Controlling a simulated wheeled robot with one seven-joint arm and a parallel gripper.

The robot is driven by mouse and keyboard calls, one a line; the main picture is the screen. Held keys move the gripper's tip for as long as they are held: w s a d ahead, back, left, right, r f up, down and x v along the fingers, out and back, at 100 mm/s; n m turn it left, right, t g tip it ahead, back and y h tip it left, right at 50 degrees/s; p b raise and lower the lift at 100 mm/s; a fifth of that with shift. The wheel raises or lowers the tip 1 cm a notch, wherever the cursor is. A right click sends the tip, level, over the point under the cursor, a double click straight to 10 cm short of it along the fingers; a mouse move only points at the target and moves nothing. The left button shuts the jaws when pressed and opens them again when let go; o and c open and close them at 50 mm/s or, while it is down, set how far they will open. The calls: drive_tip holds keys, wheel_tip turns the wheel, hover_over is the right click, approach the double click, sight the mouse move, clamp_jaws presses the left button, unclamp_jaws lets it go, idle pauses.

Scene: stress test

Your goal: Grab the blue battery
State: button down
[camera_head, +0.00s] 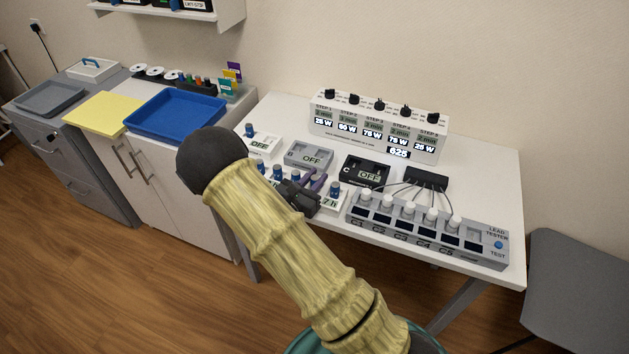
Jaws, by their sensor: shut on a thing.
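Several blue batteries stand upright in a white holder on the white table, in a row partly hidden by my arm. One blue battery (334,188) stands at the right end, and others (277,172) show to the left of my gripper. My dark gripper with purple fingers (314,180) is over the holder, among the batteries. It is shut on a blue battery, which is mostly hidden by the fingers. I cannot tell whether the held battery is clear of the holder. Another blue-topped piece (249,130) stands at the table's left, on a white unit.
Behind the gripper are grey unit B (309,155) and black unit C (364,172), both reading OFF. A grey lead tester (425,228) lies to the right. A long box with black knobs (380,125) stands at the back. A blue tray (176,116) sits on the left cabinet.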

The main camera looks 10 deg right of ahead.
sight(315, 177)
wheel_tip(315, 177, up, 10)
drive_tip(key=shift+f, duration=0.1)
